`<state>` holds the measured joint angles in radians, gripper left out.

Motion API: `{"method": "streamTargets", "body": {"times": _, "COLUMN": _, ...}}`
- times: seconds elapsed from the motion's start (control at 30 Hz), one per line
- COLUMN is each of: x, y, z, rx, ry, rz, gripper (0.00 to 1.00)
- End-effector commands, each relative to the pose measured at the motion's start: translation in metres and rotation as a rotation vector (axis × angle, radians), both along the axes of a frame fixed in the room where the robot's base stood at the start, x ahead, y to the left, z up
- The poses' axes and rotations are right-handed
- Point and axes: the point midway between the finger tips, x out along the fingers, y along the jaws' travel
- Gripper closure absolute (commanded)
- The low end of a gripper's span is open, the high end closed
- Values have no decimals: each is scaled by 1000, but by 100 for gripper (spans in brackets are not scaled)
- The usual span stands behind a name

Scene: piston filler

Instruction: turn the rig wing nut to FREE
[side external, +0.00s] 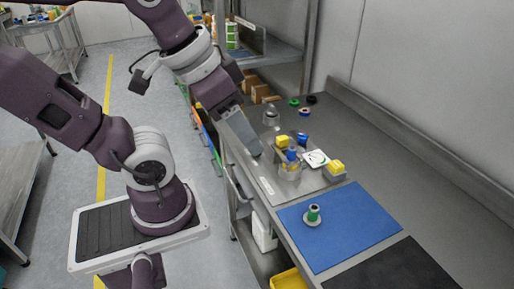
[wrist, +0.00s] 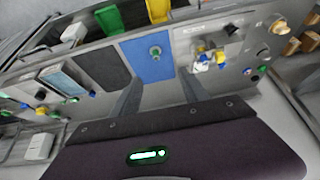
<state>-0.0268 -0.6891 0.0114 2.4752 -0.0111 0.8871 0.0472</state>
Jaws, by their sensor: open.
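The rig (side external: 290,172) stands on a grey plate on the bench, with yellow parts (side external: 282,142), a blue-capped upright part (side external: 291,155) and a white dial plate (side external: 315,158) with a dark arc mark. Another yellow-topped part (side external: 336,166) sits at its right. I cannot tell for sure which part is the wing nut, nor read any FREE mark. My gripper (side external: 258,153) is near the rig's left side, above the bench. In the wrist view my gripper (wrist: 158,88) has its two fingers apart with nothing between them; the rig (wrist: 203,62) lies right of them.
A blue mat (side external: 345,230) holds a green-topped fitting (side external: 313,214). A black mat (side external: 395,268) lies in front. Behind the rig are a grey cylinder (side external: 271,118) and small green and black caps (side external: 294,102). A wall edges the bench at right.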

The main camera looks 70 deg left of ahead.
Motion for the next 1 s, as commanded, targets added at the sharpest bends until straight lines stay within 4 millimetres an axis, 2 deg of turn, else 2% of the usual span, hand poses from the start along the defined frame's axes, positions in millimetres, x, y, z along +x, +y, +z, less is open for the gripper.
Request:
{"method": "streamTargets", "body": {"times": 0.07, "x": 31, "y": 15, "z": -2, "rx": -1, "ry": 65, "rz": 10, "gripper": 48}}
{"method": "streamTargets", "body": {"times": 0.17, "x": 86, "y": 56, "z": -18, "rx": 0, "ry": 161, "rz": 16, "gripper": 48}}
{"method": "streamTargets", "body": {"times": 0.2, "x": 106, "y": 78, "z": -31, "rx": -2, "ry": 199, "rz": 21, "gripper": 48}}
{"method": "streamTargets", "body": {"times": 0.27, "x": 130, "y": 116, "z": -55, "rx": -2, "ry": 254, "rz": 26, "gripper": 48}}
{"method": "streamTargets", "body": {"times": 0.3, "x": 142, "y": 142, "z": -75, "rx": -2, "ry": 291, "rz": 30, "gripper": 48}}
{"method": "streamTargets", "body": {"times": 0.4, "x": 153, "y": 202, "z": -126, "rx": -3, "ry": 373, "rz": 29, "gripper": 48}}
{"method": "streamTargets", "body": {"times": 0.5, "x": 149, "y": 244, "z": -168, "rx": -3, "ry": 431, "rz": 21, "gripper": 48}}
{"method": "streamTargets", "body": {"times": 0.63, "x": 143, "y": 267, "z": -195, "rx": -3, "ry": 466, "rz": 9, "gripper": 48}}
{"method": "streamTargets", "body": {"times": 1.0, "x": 142, "y": 268, "z": -258, "rx": -5, "ry": 472, "rz": 5, "gripper": 48}}
